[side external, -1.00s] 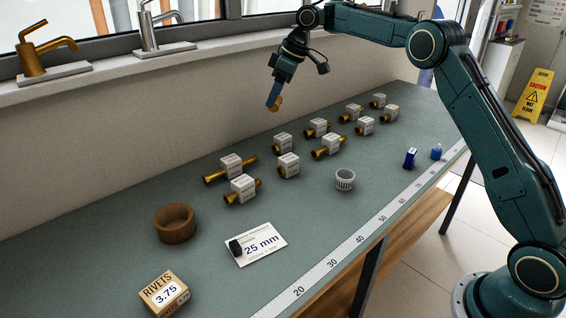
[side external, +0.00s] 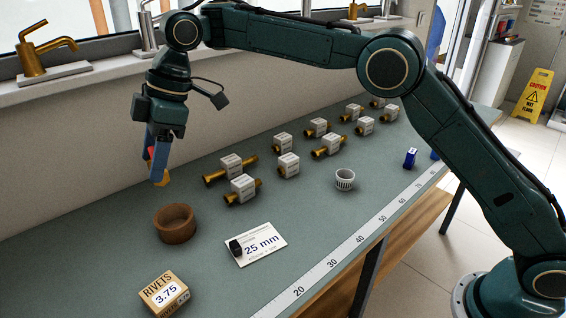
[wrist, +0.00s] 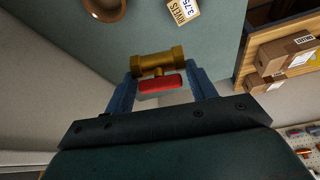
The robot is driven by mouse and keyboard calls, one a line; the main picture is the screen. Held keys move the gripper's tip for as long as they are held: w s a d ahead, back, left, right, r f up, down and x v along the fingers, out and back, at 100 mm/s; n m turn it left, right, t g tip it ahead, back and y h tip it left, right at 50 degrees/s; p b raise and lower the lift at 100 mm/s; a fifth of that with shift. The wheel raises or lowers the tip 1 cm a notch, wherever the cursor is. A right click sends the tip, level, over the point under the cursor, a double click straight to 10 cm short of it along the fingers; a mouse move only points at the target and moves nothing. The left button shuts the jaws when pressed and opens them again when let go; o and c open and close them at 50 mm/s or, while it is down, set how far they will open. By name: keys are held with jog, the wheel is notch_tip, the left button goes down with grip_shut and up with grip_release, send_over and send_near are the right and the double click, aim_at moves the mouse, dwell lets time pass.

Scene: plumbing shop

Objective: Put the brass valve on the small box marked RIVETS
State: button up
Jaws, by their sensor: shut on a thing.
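My gripper (side external: 157,176) is shut on the brass valve (wrist: 158,62), which has a red handle (wrist: 160,84). In the wrist view the valve lies crosswise between the two blue fingers. In the side view the valve (side external: 162,180) is mostly hidden by the fingers, high above the bench near the wall. The small RIVETS box (side external: 164,294), marked 3.75, stands at the near end of the bench. It also shows at the top of the wrist view (wrist: 183,11). The gripper is above and behind the box, apart from it.
A round brown bowl (side external: 175,223) stands between the gripper and the box. A 25 mm card (side external: 257,246) with a small dark piece on it lies to the right. A ruler strip (side external: 332,264) runs along the front edge.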

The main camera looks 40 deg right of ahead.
jog(key=n, duration=0.2)
send_over(154, 296)
jog(key=d, duration=0.2)
jog(key=shift+a+r+g, duration=0.15)
jog(key=shift+g, duration=0.25)
jog(key=shift+f, duration=10)
jog(key=shift+f, duration=0.1)
jog(key=o, duration=1.1)
jog(key=shift+c, duration=0.2)
